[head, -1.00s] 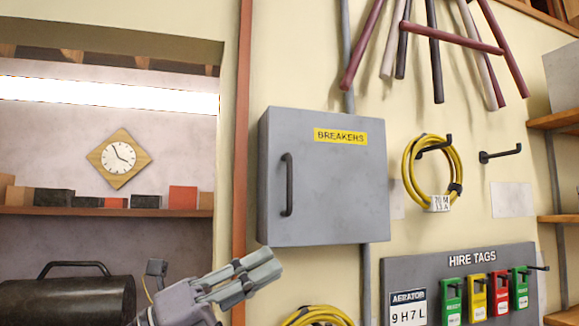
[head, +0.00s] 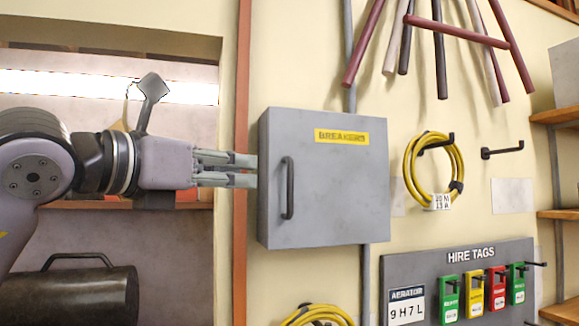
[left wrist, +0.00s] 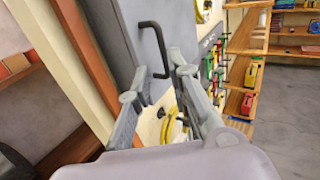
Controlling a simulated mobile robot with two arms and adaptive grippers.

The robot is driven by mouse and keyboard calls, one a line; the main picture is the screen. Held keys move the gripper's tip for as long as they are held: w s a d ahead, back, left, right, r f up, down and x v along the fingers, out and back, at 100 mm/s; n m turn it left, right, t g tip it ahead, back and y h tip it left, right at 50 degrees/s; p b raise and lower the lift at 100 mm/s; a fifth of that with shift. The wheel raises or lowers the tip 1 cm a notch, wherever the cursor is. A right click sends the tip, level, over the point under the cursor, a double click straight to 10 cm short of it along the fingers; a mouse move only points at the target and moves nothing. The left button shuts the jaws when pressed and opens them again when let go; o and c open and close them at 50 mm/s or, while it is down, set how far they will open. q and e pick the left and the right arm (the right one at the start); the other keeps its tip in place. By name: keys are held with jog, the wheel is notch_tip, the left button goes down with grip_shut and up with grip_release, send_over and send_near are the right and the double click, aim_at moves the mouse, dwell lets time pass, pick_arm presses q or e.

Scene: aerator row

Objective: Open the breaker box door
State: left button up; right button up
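The grey breaker box (head: 335,200) hangs on the wall with its door closed and a yellow BREAKERS label (head: 341,137). Its dark bar handle (head: 288,188) stands upright near the door's left edge. My left gripper (head: 256,169) points right at the box's left side, level with the handle's upper part and apart from it. In the left wrist view, the left gripper (left wrist: 152,84) has its two fingers spread with nothing between them, and the handle (left wrist: 157,45) shows beyond the fingertips. The box (left wrist: 130,30) fills the upper middle there. My right gripper is not in view.
A yellow hose coil (head: 408,170) hangs on a hook to the right. Another yellow coil (head: 318,314) is below the box.

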aim_at(288, 175)
pick_arm(q)
jog(key=p+x, duration=0.5)
jog(key=x, duration=0.6)
jog(key=shift+w+d+r, duration=0.1)
jog(key=shift+w+d, duration=0.05)
jog(key=shift+d, duration=0.15)
jog(key=shift+w+d+p, duration=0.35)
jog(key=shift+w+p, duration=0.05)
jog(key=shift+c, duration=0.5)
grip_shut()
